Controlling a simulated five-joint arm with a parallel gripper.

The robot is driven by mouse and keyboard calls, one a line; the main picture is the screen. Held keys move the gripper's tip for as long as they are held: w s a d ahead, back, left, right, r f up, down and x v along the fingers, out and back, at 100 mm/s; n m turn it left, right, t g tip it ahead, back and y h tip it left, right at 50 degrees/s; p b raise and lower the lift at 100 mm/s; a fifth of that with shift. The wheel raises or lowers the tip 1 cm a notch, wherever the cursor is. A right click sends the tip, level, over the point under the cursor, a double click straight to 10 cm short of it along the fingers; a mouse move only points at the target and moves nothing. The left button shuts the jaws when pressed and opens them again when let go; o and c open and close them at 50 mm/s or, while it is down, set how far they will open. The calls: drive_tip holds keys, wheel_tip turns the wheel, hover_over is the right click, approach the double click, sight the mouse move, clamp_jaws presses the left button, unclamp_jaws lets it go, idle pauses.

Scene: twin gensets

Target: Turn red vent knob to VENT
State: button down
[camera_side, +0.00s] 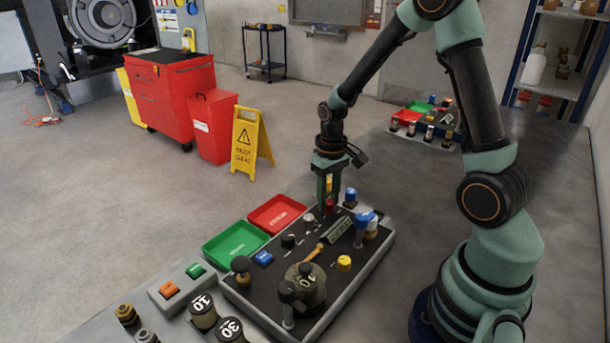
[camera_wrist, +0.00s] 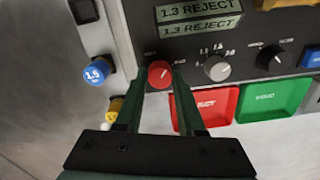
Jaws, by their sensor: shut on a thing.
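The red vent knob (camera_wrist: 160,74) sits on the dark panel (camera_wrist: 150,20) in the wrist view, with small white lettering on both sides that is too small to read surely. Its white pointer line is tilted up to the right. My gripper (camera_wrist: 160,76) reaches down with one finger on each side of the knob and is shut on it. In the side view the red knob (camera_side: 329,205) shows between the fingertips of my gripper (camera_side: 328,200), at the far end of the panel.
A grey knob (camera_wrist: 216,67) and a black knob (camera_wrist: 273,58) stand beside it. A display (camera_wrist: 199,18) reads 1.3 REJECT. Red (camera_side: 276,214) and green (camera_side: 235,242) trays lie along the panel's left edge. Blue (camera_wrist: 95,72) and yellow (camera_wrist: 114,108) capped pieces stand close by.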

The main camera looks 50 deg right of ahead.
sight(328, 202)
drive_tip(key=n, duration=1.1)
drive_tip(key=shift+r+n, duration=0.1)
drive_tip(key=shift+n, duration=0.2)
idle(0.4)
drive_tip(key=c, duration=0.5)
unclamp_jaws()
wheel_tip(328, 202, up, 12)
